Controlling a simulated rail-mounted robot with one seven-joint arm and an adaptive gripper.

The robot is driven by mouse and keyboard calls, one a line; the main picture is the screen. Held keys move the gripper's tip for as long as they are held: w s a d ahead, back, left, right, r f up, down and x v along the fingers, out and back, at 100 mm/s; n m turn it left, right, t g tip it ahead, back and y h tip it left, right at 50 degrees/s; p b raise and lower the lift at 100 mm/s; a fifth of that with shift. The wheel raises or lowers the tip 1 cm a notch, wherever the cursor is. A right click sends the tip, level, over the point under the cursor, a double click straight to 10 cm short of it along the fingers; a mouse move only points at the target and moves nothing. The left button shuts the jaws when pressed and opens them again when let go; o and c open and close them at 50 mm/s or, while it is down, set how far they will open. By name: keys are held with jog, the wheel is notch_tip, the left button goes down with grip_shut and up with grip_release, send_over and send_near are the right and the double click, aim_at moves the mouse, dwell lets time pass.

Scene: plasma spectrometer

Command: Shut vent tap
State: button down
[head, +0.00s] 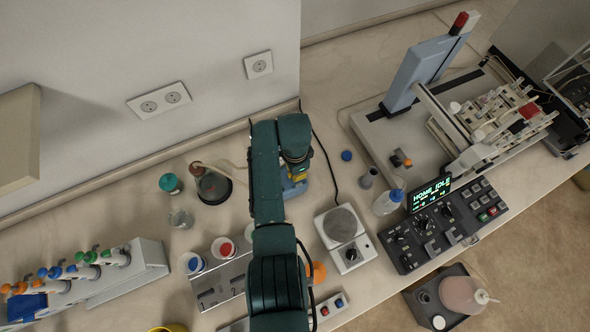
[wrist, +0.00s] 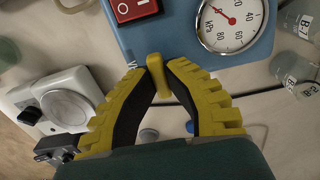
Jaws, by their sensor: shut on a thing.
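The vent tap (wrist: 157,76) shows in the wrist view as a small yellow lever at the front edge of a blue pump unit (wrist: 180,38). My gripper (wrist: 157,72) has its two yellow ribbed fingers closed in on the lever, one on each side, with their tips touching it. The pump has a red switch (wrist: 132,8) and a round kPa gauge (wrist: 232,18). In the head view only part of the blue pump (head: 293,190) shows beneath my arm. The tap is hidden there.
A hot plate (head: 345,238) stands right of the pump, and a dark flask (head: 213,184) stands to its left. Labelled bottles (wrist: 297,68) are near the gauge. A control panel (head: 440,222) lies farther right. The wall is close behind.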

jog(key=c, duration=1.1)
grip_release()
jog(key=shift+f, duration=0.1)
notch_tip(320, 180, up, 12)
jog(key=shift+r, duration=0.1)
notch_tip(320, 180, up, 8)
jog(key=p, duration=0.8)
